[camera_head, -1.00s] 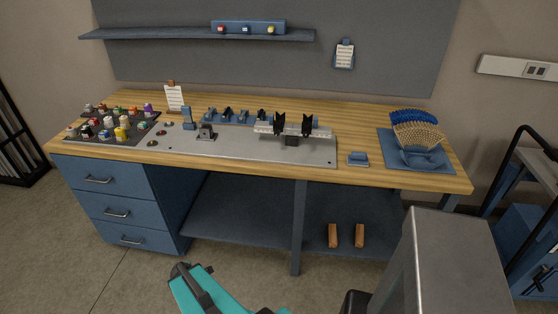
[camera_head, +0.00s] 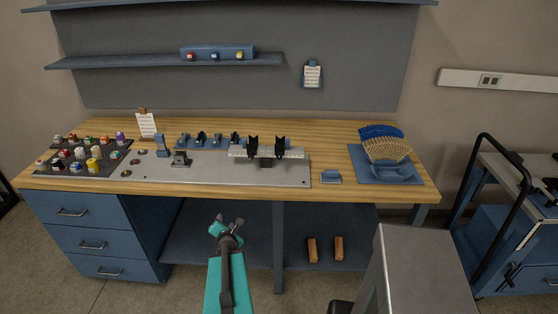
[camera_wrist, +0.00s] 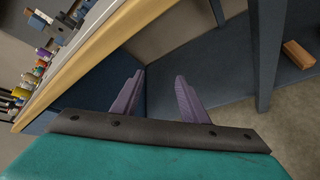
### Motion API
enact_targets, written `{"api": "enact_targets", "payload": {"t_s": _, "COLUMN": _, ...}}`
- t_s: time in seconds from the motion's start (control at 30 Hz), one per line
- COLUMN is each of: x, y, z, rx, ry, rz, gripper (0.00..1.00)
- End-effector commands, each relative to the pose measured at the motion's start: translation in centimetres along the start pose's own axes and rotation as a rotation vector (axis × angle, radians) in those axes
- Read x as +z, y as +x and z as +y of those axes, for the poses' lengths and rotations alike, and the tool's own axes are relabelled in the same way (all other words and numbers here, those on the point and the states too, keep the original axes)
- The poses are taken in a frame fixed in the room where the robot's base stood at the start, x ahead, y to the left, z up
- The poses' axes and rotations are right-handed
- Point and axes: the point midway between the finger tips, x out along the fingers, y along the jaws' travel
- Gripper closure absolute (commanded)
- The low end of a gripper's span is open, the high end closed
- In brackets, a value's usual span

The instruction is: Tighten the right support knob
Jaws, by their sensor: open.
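On a grey metal plate (camera_head: 215,174), a light rail (camera_head: 294,153) carries two black V-shaped supports, the left one (camera_head: 253,147) and the right one (camera_head: 280,146). A dark block (camera_head: 266,162) sits low between them. I cannot make out a separate knob on the right support at this size. My gripper (camera_head: 232,220) is in front of the bench, below the worktop edge and apart from the fixture. In the wrist view its two purple fingers (camera_wrist: 158,88) stand apart with nothing between them. The supports are not in the wrist view.
The wooden worktop (camera_head: 330,135) holds a dark tray of coloured-capped bottles (camera_head: 75,168) at left, small blue fixtures (camera_head: 200,140) behind the plate, and a blue block (camera_head: 330,177) and lattice specimen (camera_head: 386,150) at right. The worktop's front edge and a bench leg (camera_head: 279,240) are near my arm.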

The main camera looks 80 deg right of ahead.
Motion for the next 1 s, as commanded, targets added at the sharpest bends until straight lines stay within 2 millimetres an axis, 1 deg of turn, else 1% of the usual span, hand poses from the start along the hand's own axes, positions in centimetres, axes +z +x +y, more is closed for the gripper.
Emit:
{"api": "enact_targets", "payload": {"t_s": 0.03, "x": 2.7, "y": -0.2, "z": -0.1, "rx": 0.009, "ry": -0.035, "rz": -0.045, "gripper": 0.6}}
{"api": "enact_targets", "payload": {"t_s": 0.07, "x": 4.0, "y": -0.3, "z": -0.2, "rx": 0.016, "ry": -0.063, "rz": -0.071, "gripper": 0.6}}
{"api": "enact_targets", "payload": {"t_s": 0.1, "x": 5.8, "y": -0.5, "z": -0.3, "rx": 0.024, "ry": -0.098, "rz": -0.105, "gripper": 0.6}}
{"api": "enact_targets", "payload": {"t_s": 0.17, "x": 8.6, "y": -0.9, "z": -0.5, "rx": 0.032, "ry": -0.151, "rz": -0.158, "gripper": 0.6}}
{"api": "enact_targets", "payload": {"t_s": 0.2, "x": 10.3, "y": -1.2, "z": -0.7, "rx": 0.035, "ry": -0.187, "rz": -0.193, "gripper": 0.6}}
{"api": "enact_targets", "payload": {"t_s": 0.27, "x": 12.9, "y": -1.8, "z": -1.0, "rx": 0.037, "ry": -0.242, "rz": -0.245, "gripper": 0.6}}
{"api": "enact_targets", "payload": {"t_s": 0.3, "x": 14.6, "y": -2.2, "z": -1.2, "rx": 0.036, "ry": -0.278, "rz": -0.28, "gripper": 0.6}}
{"api": "enact_targets", "payload": {"t_s": 0.37, "x": 17.2, "y": -3.0, "z": -1.5, "rx": 0.033, "ry": -0.333, "rz": -0.332, "gripper": 0.6}}
{"api": "enact_targets", "payload": {"t_s": 0.4, "x": 18.7, "y": -3.5, "z": -1.7, "rx": 0.029, "ry": -0.369, "rz": -0.365, "gripper": 0.6}}
{"api": "enact_targets", "payload": {"t_s": 0.5, "x": 22.2, "y": -4.8, "z": -2.3, "rx": 0.014, "ry": -0.45, "rz": -0.44, "gripper": 0.6}}
{"api": "enact_targets", "payload": {"t_s": 0.6, "x": 24.6, "y": -5.9, "z": -2.7, "rx": -0.001, "ry": -0.513, "rz": -0.496, "gripper": 0.6}}
{"api": "enact_targets", "payload": {"t_s": 0.7, "x": 26.1, "y": -6.6, "z": -3.0, "rx": -0.012, "ry": -0.554, "rz": -0.53, "gripper": 0.6}}
{"api": "enact_targets", "payload": {"t_s": 0.8, "x": 26.8, "y": -6.9, "z": -3.0, "rx": -0.017, "ry": -0.573, "rz": -0.546, "gripper": 0.6}}
{"api": "enact_targets", "payload": {"t_s": 1.0, "x": 26.8, "y": -6.9, "z": -3.1, "rx": -0.017, "ry": -0.576, "rz": -0.547, "gripper": 0.6}}
